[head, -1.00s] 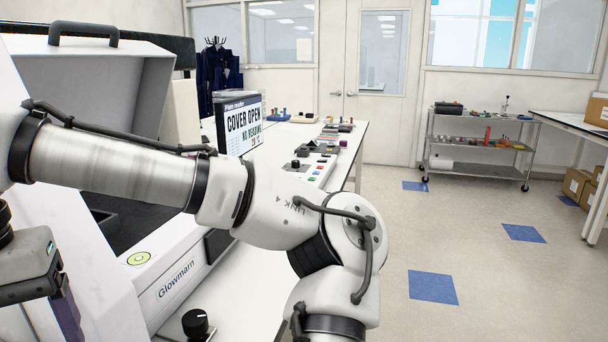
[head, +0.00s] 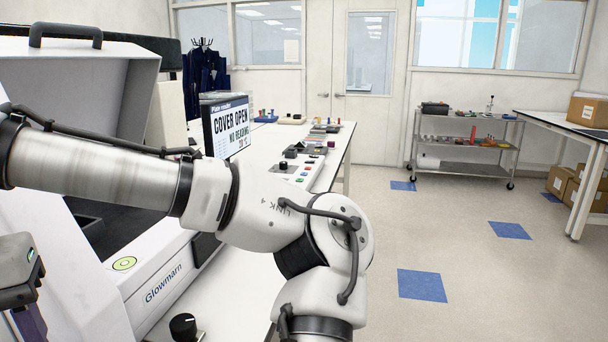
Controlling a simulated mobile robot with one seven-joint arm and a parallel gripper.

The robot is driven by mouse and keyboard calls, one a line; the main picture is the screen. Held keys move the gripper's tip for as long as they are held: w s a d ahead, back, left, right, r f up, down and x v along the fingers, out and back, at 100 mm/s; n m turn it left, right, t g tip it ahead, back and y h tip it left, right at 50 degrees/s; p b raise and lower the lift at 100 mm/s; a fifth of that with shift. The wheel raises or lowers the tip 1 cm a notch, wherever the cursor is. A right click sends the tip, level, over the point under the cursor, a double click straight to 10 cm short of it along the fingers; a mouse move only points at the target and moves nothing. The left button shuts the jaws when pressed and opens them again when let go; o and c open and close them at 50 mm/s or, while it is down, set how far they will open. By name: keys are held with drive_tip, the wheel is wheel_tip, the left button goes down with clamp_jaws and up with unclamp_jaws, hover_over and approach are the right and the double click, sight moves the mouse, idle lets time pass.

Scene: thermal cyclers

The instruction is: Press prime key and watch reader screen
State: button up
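The plate reader screen (head: 231,127) stands on the bench beyond my arm and reads "COVER OPEN", "NO READING" and a red temperature line, seemingly 28 °C. The Glowmarn machine (head: 160,287) fills the left, with its grey cover raised and a dark interior. A round green-ringed mark (head: 124,263) is on its front edge. No key labelled prime can be read. The housing of my gripper (head: 16,272) shows at the lower left edge, beside the machine. Its fingers are not clearly visible, and a dark purple part shows below it.
A black knob (head: 183,327) stands on the bench at the bottom. Small coloured buttons on a panel (head: 290,168) and other small items line the bench (head: 325,180) further back. A steel cart (head: 465,145) stands by the far wall.

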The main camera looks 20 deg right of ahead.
clamp_jaws()
idle(1.4)
